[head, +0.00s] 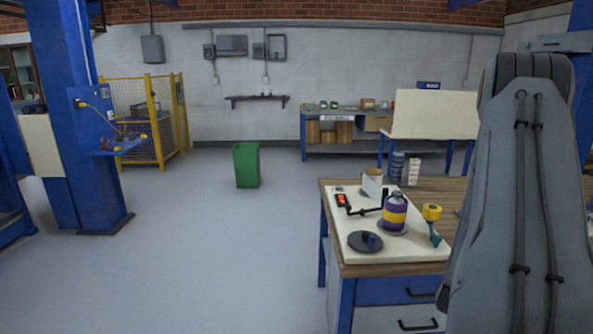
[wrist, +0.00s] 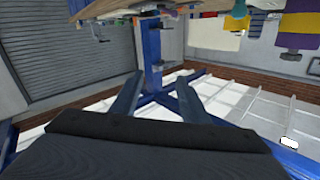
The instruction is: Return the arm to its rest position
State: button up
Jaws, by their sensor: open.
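My gripper (wrist: 159,77) shows in the wrist view with its two fingers apart and nothing between them. It is not visible in the head view, where my grey arm (head: 522,190) stands upright along the right side and hides part of the workbench. The wrist picture looks upside down, with the room's ceiling low in the frame. A blue post (wrist: 150,55) shows beyond the fingers, and the fingers appear clear of everything.
A wooden-topped blue workbench (head: 385,269) carries a pale board (head: 400,250) with a purple and yellow bottle (head: 395,212), a black disc (head: 365,241) and a yellow-headed tool (head: 433,213). A green bin (head: 246,165) stands on open floor. A blue column (head: 65,120) is at left.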

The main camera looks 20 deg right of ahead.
jog(key=w+a+f+n+t+y+b, duration=0.2)
jog(key=w+a+f+n+y+b, duration=0.25)
jog(key=w+a, duration=0.75)
jog(key=w+a+f+n+g+y, duration=0.1)
jog(key=w+a+f+y, duration=0.15)
jog(key=a, duration=0.45)
jog(key=w+a+f+n+y, duration=0.15)
jog(key=a+y, duration=0.25)
jog(key=a, duration=0.4)
jog(key=s+a+f+n+g+y+b, duration=0.1)
jog(key=s+a+n+g+y+b, duration=0.3)
jog(key=a, duration=1)
jog(key=s+a+n+g+y+b, duration=0.1)
jog(key=s+a+n+g, duration=0.3)
jog(key=s+a, duration=0.7)
jog(key=shift+s+r, duration=0.2)
jog(key=shift+s, duration=1)
